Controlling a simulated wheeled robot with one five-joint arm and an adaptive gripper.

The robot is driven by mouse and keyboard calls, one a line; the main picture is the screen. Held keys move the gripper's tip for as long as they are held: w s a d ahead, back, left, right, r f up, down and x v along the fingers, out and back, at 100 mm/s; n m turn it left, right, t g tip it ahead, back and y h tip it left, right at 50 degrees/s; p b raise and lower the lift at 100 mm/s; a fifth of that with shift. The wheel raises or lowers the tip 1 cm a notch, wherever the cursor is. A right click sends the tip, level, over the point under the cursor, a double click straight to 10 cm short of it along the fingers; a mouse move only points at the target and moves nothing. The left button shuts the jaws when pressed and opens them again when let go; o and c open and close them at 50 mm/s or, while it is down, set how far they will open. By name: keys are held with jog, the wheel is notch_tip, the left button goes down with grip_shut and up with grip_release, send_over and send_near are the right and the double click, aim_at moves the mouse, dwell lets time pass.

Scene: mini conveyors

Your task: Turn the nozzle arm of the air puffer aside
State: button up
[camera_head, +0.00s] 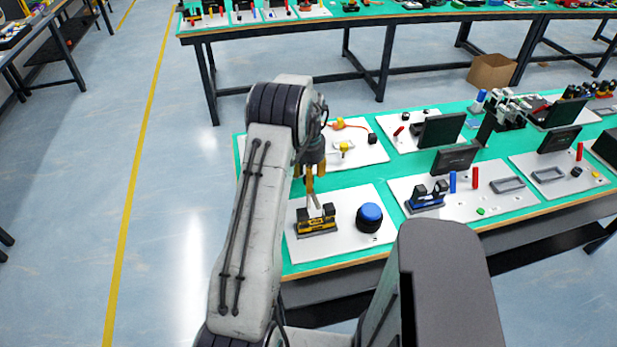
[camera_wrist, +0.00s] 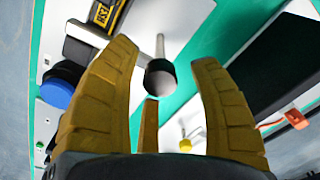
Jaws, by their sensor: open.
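My gripper (camera_head: 311,180) hangs over the near left board, with its yellow fingers spread and nothing held. In the wrist view its fingertips (camera_wrist: 165,56) stand left and right of a pale rod (camera_wrist: 160,46) with a round black end (camera_wrist: 160,79). I take this rod for the nozzle arm, but cannot be sure. It shows between the fingers with gaps on both sides; its depth is unclear. A yellow and black device (camera_head: 317,227) stands just below my gripper in the head view, with a pale upright piece above it. It also shows at the wrist view's top (camera_wrist: 104,14).
A blue-topped black round piece (camera_head: 369,216) stands to the right on the same white board. Behind is a board with an orange piece (camera_head: 339,123) and a yellow knob (camera_head: 344,146). Dark upright panels (camera_head: 454,159) and small parts stand further right. The floor at left is clear.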

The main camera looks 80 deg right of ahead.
grip_shut()
dwell(0.3)
jog(key=shift+n, duration=0.3)
jog(key=n+b, duration=0.2)
jog(key=n, duration=0.1)
jog(key=shift+f, duration=0.15)
jog(key=n+b, duration=0.1)
jog(key=n, duration=0.8)
jog(key=shift+a+b, duration=0.1)
jog(key=shift+b, duration=0.25)
jog(key=shift+n, duration=1.8)
